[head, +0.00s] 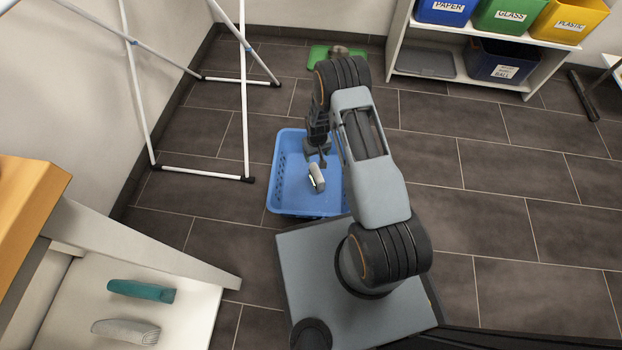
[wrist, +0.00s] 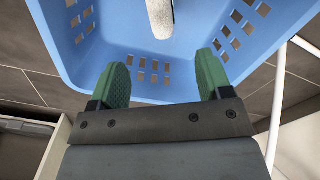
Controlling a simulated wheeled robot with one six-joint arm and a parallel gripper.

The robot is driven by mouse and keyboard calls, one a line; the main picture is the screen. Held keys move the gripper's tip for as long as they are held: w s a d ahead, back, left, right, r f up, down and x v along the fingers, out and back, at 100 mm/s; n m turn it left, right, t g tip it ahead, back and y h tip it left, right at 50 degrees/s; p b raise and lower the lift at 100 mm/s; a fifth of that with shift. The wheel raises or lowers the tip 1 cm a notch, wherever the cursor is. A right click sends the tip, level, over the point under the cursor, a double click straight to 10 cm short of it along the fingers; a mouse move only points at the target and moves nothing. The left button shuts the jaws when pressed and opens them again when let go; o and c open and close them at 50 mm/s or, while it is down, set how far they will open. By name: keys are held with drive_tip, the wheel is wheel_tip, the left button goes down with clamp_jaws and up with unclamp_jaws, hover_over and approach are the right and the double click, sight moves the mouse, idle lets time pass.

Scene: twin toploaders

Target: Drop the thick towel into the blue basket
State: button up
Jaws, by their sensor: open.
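The blue basket (head: 290,190) stands on the floor in front of my base. It fills much of the wrist view (wrist: 100,30). A rolled pale grey towel (head: 317,178) shows within the basket's outline, just below my gripper (head: 318,160). In the wrist view part of the pale towel (wrist: 160,14) shows at the top edge, beyond the fingertips. My gripper (wrist: 161,68) is open, its green fingers wide apart with nothing between them. I cannot tell whether the towel rests on the basket's bottom.
A teal roll (head: 141,291) and a light grey roll (head: 126,331) lie on a white shelf at the lower left. A white drying rack (head: 200,172) stands left of the basket. Labelled bins (head: 505,14) fill a shelf at the back right. The floor at right is clear.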

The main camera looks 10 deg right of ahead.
wheel_tip(320, 180, up, 14)
drive_tip(key=p, duration=0.5)
drive_tip(key=shift+f, duration=0.1)
idle(0.4)
drive_tip(key=s+r+t+p, duration=0.15)
drive_tip(key=r+p, duration=0.65)
drive_tip(key=r, duration=1)
drive_tip(key=s+r+p, duration=0.3)
drive_tip(key=r+p, duration=0.5)
drive_tip(key=r, duration=1.1)
drive_tip(key=s+r+p, duration=0.5)
drive_tip(key=r, duration=0.4)
drive_tip(key=s+r+t+p, duration=0.1)
drive_tip(key=s+r+p, duration=0.4)
drive_tip(key=r, duration=0.4)
drive_tip(key=s+r+m+t+p, duration=0.1)
drive_tip(key=s+r+p, duration=0.5)
drive_tip(key=r, duration=0.4)
drive_tip(key=shift+a, duration=0.15)
drive_tip(key=shift+s+r, duration=0.15)
drive_tip(key=shift+s, duration=0.1)
drive_tip(key=shift+c, duration=0.2)
